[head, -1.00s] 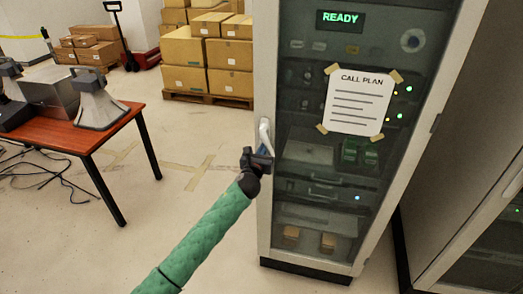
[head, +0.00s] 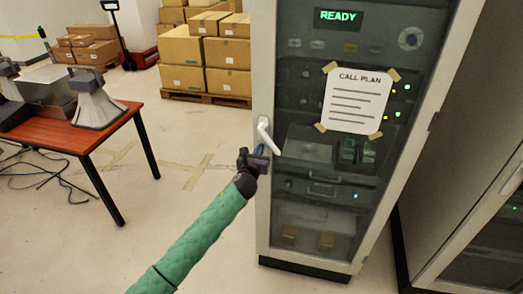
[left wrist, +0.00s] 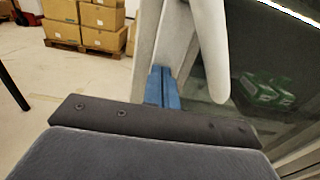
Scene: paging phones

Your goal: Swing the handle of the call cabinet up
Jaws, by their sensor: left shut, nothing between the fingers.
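The call cabinet (head: 262,220) stands right of centre in the head view, with a white frame and a glass door. Its white handle (head: 268,137) is on the left door frame, its top end at the frame and its lower end slanting down to the right. My left gripper (head: 261,152) is shut and empty, just left of the handle's lower end. In the left wrist view the blue fingers (left wrist: 163,86) are together, and the handle (left wrist: 213,60) hangs to their right with a visible gap. My right gripper is not in view.
A red-brown table (head: 66,134) with grey horn loudspeakers (head: 97,104) stands at the left. Cardboard boxes (head: 183,48) are stacked on a pallet behind. Another cabinet (head: 460,175) stands close at the right. The floor between table and cabinet is clear, with cables under the table.

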